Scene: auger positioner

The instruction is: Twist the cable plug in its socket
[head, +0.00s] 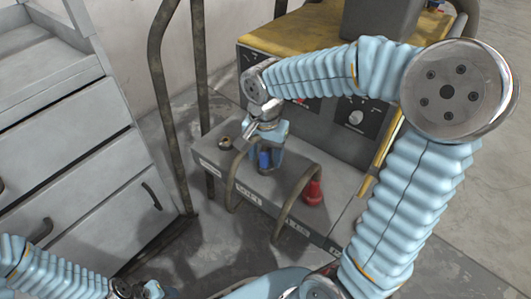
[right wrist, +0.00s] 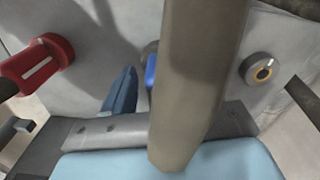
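A blue plug (head: 264,159) sits at the socket panel (head: 275,195) on the front of the machine. My right gripper (head: 265,154) is over it from above, one finger on each side. In the right wrist view one finger (right wrist: 120,95) stands left of the blue plug (right wrist: 151,72) with a narrow gap between them. A thick bar hides the other finger and most of the plug there. A red plug (head: 314,192) stands further right on the panel; it is at the left in the right wrist view (right wrist: 40,65). My left gripper (head: 140,291) is at the bottom edge, its fingers unclear.
Bent guard bars (head: 295,200) arch in front of the panel, and one bar (right wrist: 195,80) crosses close before the right wrist camera. An empty socket (right wrist: 262,68) lies right of the blue plug there. A grey drawer cabinet (head: 80,150) stands at the left.

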